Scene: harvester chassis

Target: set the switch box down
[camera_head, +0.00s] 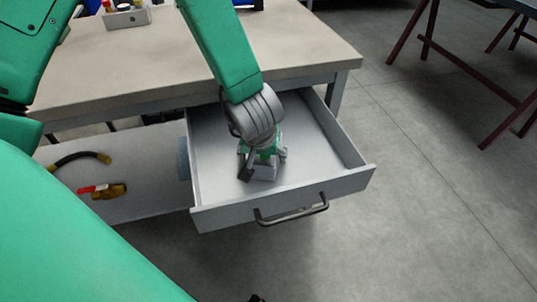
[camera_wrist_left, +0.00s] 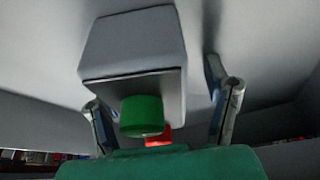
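The switch box (camera_wrist_left: 133,45) is a light grey box with a green button and a red button, in the left wrist view. In the head view the switch box (camera_head: 264,173) shows low inside the open grey drawer (camera_head: 283,212), partly hidden by my gripper. My left gripper (camera_head: 262,160) reaches down into the drawer at the box. In the wrist view its fingers (camera_wrist_left: 163,105) are spread on either side of the buttons, with a clear gap at the right finger. Whether the box's underside rests on the drawer floor is hard to see. My right gripper is not in view.
The workbench (camera_head: 300,45) stands behind the drawer, with a small bin (camera_head: 127,18) of items on top. Left of the drawer, a grey surface (camera_head: 140,150) holds a black hose (camera_head: 80,157) and a brass valve (camera_head: 110,191) with a red handle. The drawer's right side is bare.

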